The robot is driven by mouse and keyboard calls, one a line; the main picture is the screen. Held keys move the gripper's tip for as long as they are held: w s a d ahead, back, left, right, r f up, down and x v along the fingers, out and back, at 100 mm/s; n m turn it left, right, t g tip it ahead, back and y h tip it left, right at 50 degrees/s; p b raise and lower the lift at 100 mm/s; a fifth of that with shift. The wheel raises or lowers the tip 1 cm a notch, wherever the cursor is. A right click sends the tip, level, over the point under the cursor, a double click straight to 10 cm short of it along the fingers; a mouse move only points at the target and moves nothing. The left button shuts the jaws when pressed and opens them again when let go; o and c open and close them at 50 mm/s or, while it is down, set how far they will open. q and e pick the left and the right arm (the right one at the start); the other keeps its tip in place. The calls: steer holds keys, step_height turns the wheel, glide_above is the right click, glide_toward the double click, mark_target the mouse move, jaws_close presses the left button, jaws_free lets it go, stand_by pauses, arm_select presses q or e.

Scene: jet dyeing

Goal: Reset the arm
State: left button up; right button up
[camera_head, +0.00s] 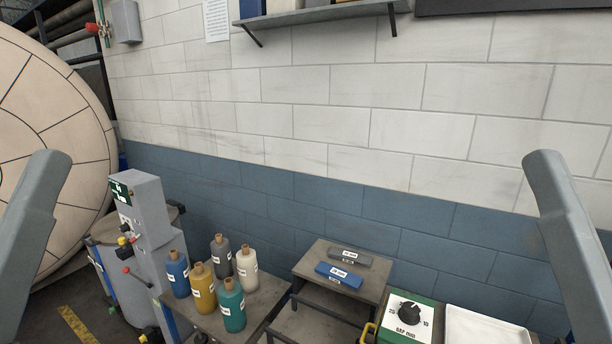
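A grey link of my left arm (32,225) stands at the left edge, leaning with its rounded top toward the right. A grey link of my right arm (568,235) stands at the right edge, leaning with its top toward the left. Both run out of the picture at the bottom. Neither gripper shows, so their fingers and anything in them are hidden. Neither arm link visibly touches anything.
Several corked bottles (202,290) stand on a low table beside a grey control machine (148,215). A stepped stand (312,265) holds a blue block (340,275) and a grey block (350,257). A dial box (408,318) and white tray (485,328) sit lower right.

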arm_select(q)
step_height(320, 180, up, 18)
steer(key=p, duration=1.4)
steer(key=shift+f, duration=0.2)
arm_select(e)
step_height(320, 180, up, 18)
steer(key=shift+f, duration=0.2)
